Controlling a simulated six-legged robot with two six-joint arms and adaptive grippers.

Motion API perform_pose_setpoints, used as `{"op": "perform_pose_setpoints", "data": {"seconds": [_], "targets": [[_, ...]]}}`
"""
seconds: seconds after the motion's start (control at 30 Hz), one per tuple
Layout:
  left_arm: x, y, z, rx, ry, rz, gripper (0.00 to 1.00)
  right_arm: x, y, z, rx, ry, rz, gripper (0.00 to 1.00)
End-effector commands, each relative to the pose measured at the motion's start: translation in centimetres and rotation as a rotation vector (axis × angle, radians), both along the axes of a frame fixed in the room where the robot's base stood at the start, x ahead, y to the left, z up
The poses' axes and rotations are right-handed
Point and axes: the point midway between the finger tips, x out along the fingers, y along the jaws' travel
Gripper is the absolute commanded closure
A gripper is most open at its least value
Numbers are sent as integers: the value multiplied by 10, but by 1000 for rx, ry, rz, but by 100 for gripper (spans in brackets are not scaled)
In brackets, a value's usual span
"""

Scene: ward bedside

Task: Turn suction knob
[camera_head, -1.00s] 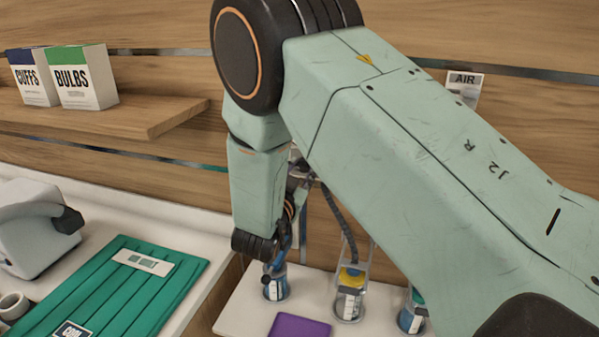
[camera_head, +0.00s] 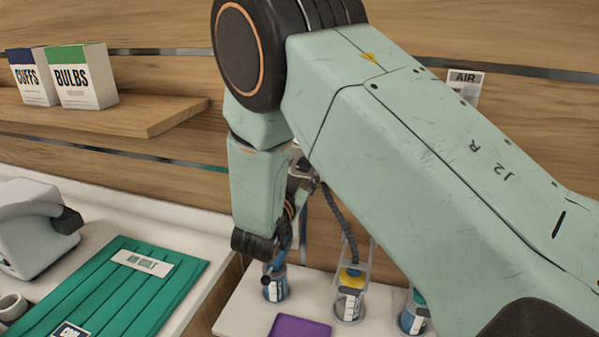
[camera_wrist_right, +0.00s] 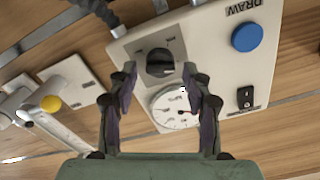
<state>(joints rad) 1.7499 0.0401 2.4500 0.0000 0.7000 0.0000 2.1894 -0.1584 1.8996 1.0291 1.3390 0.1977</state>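The black suction knob (camera_wrist_right: 160,63) sits on a pale wall panel (camera_wrist_right: 225,28) in the right wrist view. A round white gauge (camera_wrist_right: 172,108) is just below it in the picture. My right gripper (camera_wrist_right: 159,73) is open, with one finger on either side of the knob's lower part. The fingertips appear apart from the knob; their depth to it is hard to tell. In the head view my right arm covers the panel and the knob, and most of the gripper is hidden. My left gripper is in neither view.
The panel also has a blue button (camera_wrist_right: 247,37) marked DRAW and a black switch (camera_wrist_right: 245,97). Another wall fitting with a yellow part (camera_wrist_right: 50,103) is at left. Below, several jars, a purple item (camera_head: 299,327) and a green pack (camera_head: 110,290) lie on white tops.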

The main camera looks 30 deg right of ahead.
Motion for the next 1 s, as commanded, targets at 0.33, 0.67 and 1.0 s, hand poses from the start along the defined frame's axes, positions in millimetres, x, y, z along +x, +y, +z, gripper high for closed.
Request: {"op": "perform_pose_setpoints", "data": {"seconds": [0.33, 0.67, 1.0], "targets": [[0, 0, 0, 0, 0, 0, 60, 1, 0, 3, 0, -4, 0, 45], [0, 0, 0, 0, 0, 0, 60, 1, 0, 54, -1, -9, 0, 45], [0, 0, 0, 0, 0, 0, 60, 0, 0, 98, -1, -4, 0, 45]]}}
